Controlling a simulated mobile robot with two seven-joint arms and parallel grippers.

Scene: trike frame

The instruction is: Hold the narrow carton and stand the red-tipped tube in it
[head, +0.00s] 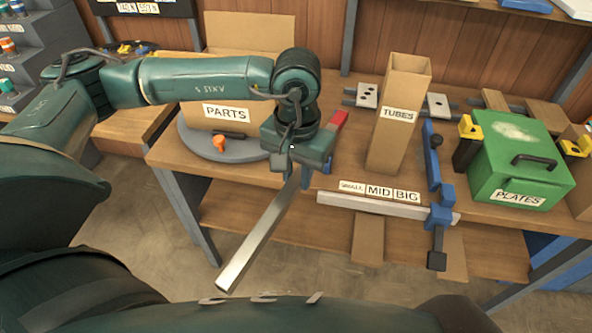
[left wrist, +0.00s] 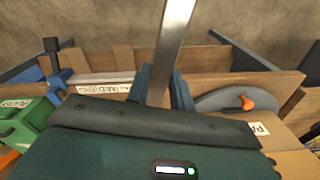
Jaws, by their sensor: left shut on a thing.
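The narrow carton (head: 393,145), a tall brown box labelled TUBES, stands upright on the bench right of centre in the head view, its open top facing up. My left gripper (head: 297,172) is shut on the grey metal red-tipped tube (head: 258,236), left of the carton and apart from it. The tube slants, its bare end low toward me past the bench's front edge and its red tip (head: 339,120) up behind the gripper. In the left wrist view the tube (left wrist: 172,45) runs up from between the blue fingers (left wrist: 164,92). My right gripper is not seen.
A PARTS box (head: 226,122) sits on a round grey turntable (head: 205,147) with an orange knob. A green PLATES box (head: 520,165) stands at right.

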